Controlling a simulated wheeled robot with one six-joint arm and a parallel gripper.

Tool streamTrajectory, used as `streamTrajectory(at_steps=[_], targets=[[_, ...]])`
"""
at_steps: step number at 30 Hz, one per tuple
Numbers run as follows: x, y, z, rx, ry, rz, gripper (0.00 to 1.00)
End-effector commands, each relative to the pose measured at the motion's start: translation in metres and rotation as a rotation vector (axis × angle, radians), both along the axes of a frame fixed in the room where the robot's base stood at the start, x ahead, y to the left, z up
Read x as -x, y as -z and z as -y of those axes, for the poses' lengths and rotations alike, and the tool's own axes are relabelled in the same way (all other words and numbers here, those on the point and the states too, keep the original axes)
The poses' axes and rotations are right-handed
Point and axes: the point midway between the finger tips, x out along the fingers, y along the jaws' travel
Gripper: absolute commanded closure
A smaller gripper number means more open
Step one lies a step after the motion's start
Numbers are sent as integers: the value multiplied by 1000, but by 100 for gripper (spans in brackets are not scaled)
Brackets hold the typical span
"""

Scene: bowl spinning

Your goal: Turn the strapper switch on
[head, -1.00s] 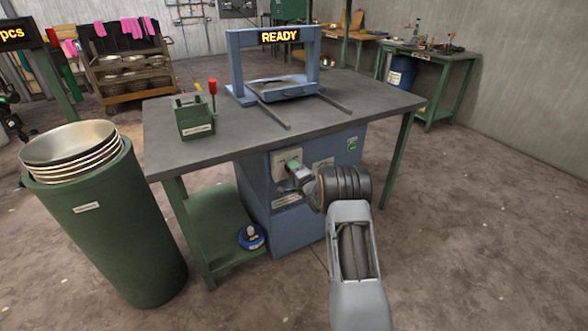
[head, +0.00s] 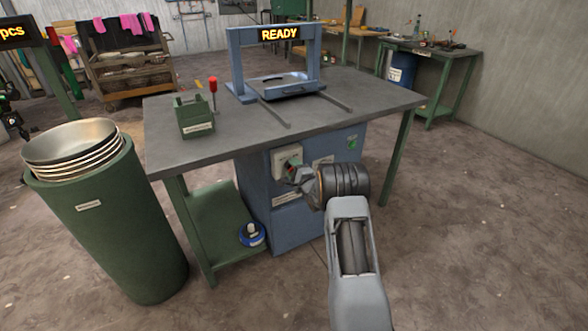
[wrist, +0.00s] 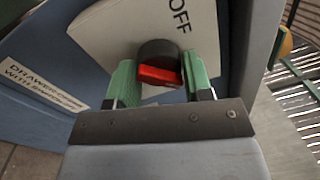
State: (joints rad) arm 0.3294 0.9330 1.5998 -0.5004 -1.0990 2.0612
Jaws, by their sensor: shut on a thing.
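The strapper switch is a black round knob with a red handle (wrist: 160,76) on a pale plate. The word OFF is printed on the plate at the knob's upper right in the wrist view. In the head view the switch plate (head: 281,158) is on the front of the blue strapper cabinet (head: 258,190), under the tabletop. My gripper (wrist: 160,84) has its green fingers on either side of the knob, shut on it. It also shows in the head view (head: 292,174), where it partly hides the switch. The strapper's display (head: 279,35) reads READY.
The grey tabletop (head: 215,140) overhangs the cabinet just above my gripper. A green box (head: 195,118) stands on it. A tall green bin (head: 105,220) with stacked bowls stands at the left. A blue round item (head: 252,237) sits on the low shelf. Floor at the right is clear.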

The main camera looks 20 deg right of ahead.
Motion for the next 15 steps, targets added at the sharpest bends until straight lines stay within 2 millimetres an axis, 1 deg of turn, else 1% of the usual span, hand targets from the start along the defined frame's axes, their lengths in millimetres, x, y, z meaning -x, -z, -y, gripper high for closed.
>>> streamTrajectory(at_steps=[5,6,12,13,15], targets=[[0,2,0,-3,0,-3,77],[0,2,0,-3,0,-3,51],[0,1,0,-2,0,-2,32],[0,1,0,-1,1,-1,30],[0,1,0,-1,1,-1,30]])
